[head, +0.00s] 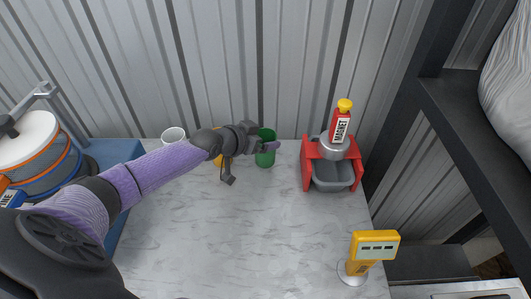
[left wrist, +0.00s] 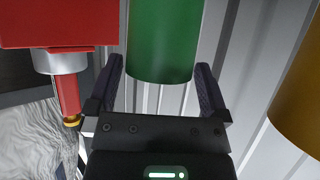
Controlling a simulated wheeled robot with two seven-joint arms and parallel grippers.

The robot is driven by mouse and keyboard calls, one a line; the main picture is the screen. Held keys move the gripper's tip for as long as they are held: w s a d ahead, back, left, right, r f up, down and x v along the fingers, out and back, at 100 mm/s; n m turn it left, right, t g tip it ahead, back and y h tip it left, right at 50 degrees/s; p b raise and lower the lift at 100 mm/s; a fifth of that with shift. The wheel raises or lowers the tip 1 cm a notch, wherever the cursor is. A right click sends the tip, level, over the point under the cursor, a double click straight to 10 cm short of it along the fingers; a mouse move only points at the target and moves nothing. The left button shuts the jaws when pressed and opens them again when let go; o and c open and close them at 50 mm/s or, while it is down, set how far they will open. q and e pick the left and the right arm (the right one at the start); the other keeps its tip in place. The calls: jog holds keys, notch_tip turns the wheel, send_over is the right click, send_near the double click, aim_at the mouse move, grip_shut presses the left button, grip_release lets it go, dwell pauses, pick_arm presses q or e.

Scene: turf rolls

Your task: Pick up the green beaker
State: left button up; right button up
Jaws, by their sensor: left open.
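The green beaker (head: 265,159) stands upright on the grey-white worktop near the corrugated back wall. My left gripper (head: 270,146) is at the beaker, and its fingers partly cover the beaker's upper part. In the left wrist view the green beaker (left wrist: 165,40) shows between the two dark fingers of the open left gripper (left wrist: 160,65), with a gap visible on each side. My right gripper is in neither view.
A yellow beaker (head: 217,161) is partly hidden behind my left wrist, with a white cup (head: 172,134) farther left. A red stand with a grey tub (head: 332,175) is right of the green beaker. A yellow device (head: 375,245) stands front right. The middle worktop is clear.

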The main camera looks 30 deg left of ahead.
pick_arm(q)
jog(key=shift+x, duration=0.85)
jog(key=shift+s, duration=0.1)
jog(key=shift+c, duration=0.4)
jog(key=c, duration=1)
